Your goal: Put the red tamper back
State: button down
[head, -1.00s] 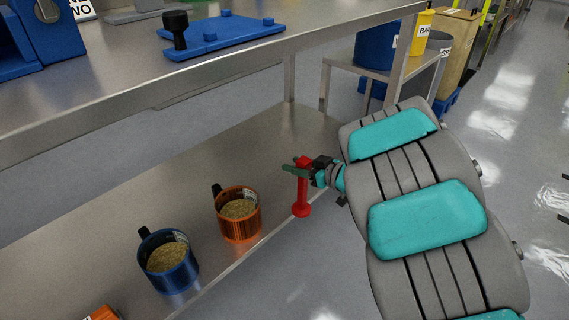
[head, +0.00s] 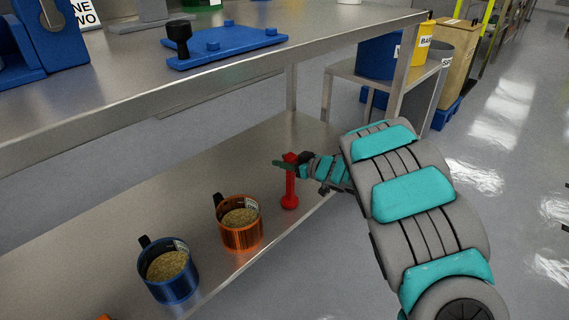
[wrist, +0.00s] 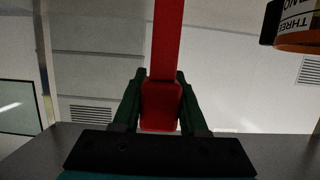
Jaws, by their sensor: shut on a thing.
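The red tamper (head: 290,190) is upright in the head view, with a narrow stem and a wider round foot at the bottom. My gripper (head: 290,162) comes in from the right and is shut on its top end. The tamper is at the right part of the lower steel shelf (head: 150,210), near its front edge; I cannot tell whether its foot touches the shelf. In the wrist view the red tamper (wrist: 163,50) stands between the two dark green fingers of my gripper (wrist: 160,105).
An orange cup (head: 240,232) with grainy contents stands left of the tamper, and a blue cup (head: 168,278) is further left. The upper table (head: 330,30) overhangs the shelf and bears a blue plate with a black-handled tamper (head: 179,36). Shelf space behind the cups is clear.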

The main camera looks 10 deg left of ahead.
jog(key=shift+f, duration=0.4)
jog(key=shift+c, duration=2.2)
grip_release()
